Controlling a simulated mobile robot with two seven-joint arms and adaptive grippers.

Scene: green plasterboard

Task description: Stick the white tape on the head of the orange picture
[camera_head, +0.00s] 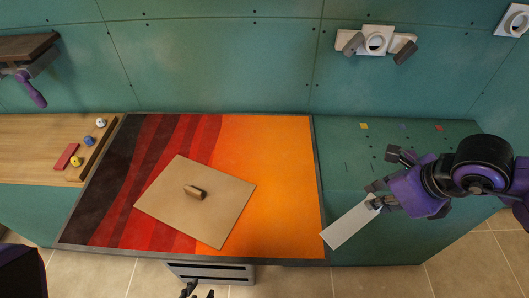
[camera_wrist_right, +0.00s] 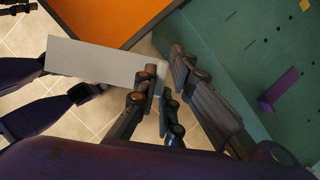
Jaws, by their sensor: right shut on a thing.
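The orange picture (camera_head: 275,150) lies flat on the green surface, with red and black wavy bands toward its left. It also shows at the top of the right wrist view (camera_wrist_right: 100,18). My right gripper (camera_head: 373,196) is shut on one end of the white tape (camera_head: 349,224), a flat pale strip. The strip reaches down and left to the picture's lower right edge in the head view; I cannot tell whether they touch. The tape also shows in the right wrist view (camera_wrist_right: 95,62). My left gripper (camera_head: 198,292) shows only dark fingertips at the bottom edge.
A tan board (camera_head: 170,205) with a brown handle (camera_head: 195,192) lies tilted across the picture. A wooden board (camera_head: 30,135) at left has small coloured items. The green surface right of the picture has small coloured squares. A grey slotted unit (camera_head: 210,272) is below.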

